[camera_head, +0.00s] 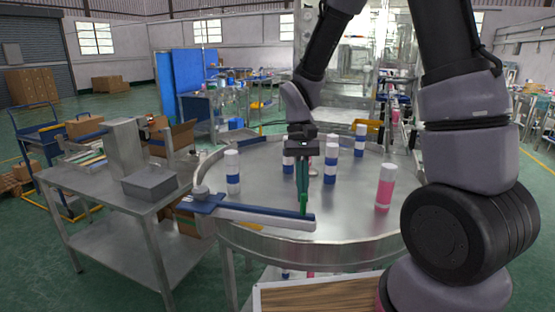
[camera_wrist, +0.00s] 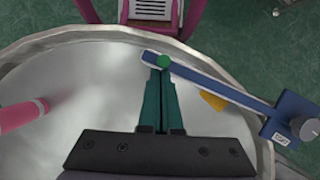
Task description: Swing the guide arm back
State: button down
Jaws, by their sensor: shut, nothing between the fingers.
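The guide arm (camera_head: 265,214) is a long bar, blue on top and white on its side. It reaches from a pivot with a round knob (camera_head: 200,191) at the left rim out over the front of the round metal table (camera_head: 340,233). In the wrist view the guide arm (camera_wrist: 215,84) runs from upper middle to the knob (camera_wrist: 309,125) at right.
Blue-and-white cans (camera_head: 232,172) stand on the round table, left of and behind my gripper. A pink can (camera_head: 385,187) stands at right.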

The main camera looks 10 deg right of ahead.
jog(key=shift+s+a+f, duration=0.1)
jog(key=shift+s+a, duration=0.1)
jog(key=shift+s, duration=0.6)
jog(key=shift+a, duration=0.1)
jog(key=w+d+r, duration=0.1)
jog(key=w+r, duration=0.7)
jog(key=r, duration=0.1)
jog(key=shift+w+r, duration=0.25)
jog(key=shift+w, duration=0.05)
jog(key=shift+d, duration=0.1)
